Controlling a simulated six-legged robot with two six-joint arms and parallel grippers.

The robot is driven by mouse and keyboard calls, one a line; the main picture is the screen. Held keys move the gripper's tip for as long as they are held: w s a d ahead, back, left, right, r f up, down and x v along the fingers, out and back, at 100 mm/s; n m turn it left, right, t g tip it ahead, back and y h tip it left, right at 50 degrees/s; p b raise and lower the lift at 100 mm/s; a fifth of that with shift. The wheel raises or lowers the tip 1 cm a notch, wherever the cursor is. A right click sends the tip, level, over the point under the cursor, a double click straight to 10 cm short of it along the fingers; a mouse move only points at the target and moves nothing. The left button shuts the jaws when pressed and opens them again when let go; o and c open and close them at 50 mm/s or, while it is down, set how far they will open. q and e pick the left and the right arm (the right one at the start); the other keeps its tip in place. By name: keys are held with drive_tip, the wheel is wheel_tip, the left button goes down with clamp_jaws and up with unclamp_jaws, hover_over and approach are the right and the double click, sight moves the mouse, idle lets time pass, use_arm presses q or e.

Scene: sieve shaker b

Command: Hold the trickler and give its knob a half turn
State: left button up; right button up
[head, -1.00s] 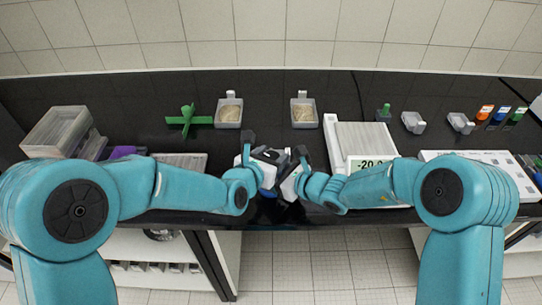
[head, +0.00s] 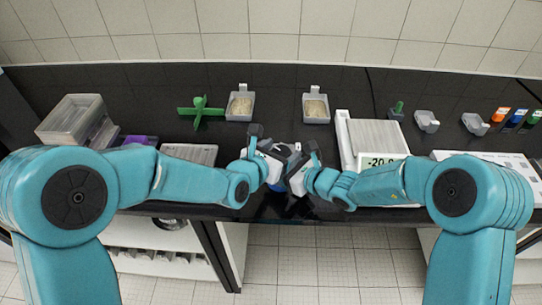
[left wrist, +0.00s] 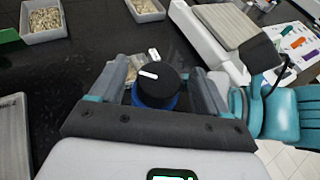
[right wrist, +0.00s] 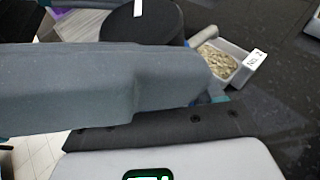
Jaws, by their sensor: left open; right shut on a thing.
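The trickler shows by its round black knob (left wrist: 158,84), which has a white mark on top and a blue part below. My left gripper (left wrist: 162,72) is open, one finger on each side of the knob; I cannot tell whether they touch it. In the right wrist view the black knob (right wrist: 140,22) is partly hidden behind my right gripper (right wrist: 140,85). The right gripper is shut on the trickler, whose body is mostly hidden by the fingers. In the head view both grippers meet at the table's front edge and cover most of it.
Two dishes of grains, left (head: 240,106) and right (head: 316,109), stand behind the grippers. A green cross-shaped thing (head: 200,112) is left of them. A balance (head: 378,140) with a lit display stands right. Clear dark table (head: 280,115) lies between the dishes.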

use_arm(q)
drive_tip(key=v, duration=1.1)
drive_tip(key=shift+c, duration=1.4)
drive_tip(key=w+d+f+m, duration=0.1)
drive_tip(key=w+m, duration=0.2)
drive_tip(key=m, duration=0.9)
drive_tip(key=w+d+f+m, duration=0.2)
drive_tip(key=w+m, duration=0.1)
drive_tip(key=m, duration=0.9)
drive_tip(key=w+d+f+m, duration=0.1)
drive_tip(key=w+d+m, duration=0.1)
drive_tip(key=m, duration=1)
drive_tip(key=shift+x, duration=0.85)
drive_tip(key=shift+w+a, duration=0.1)
drive_tip(key=shift+a, duration=0.05)
drive_tip(key=c, duration=0.7)
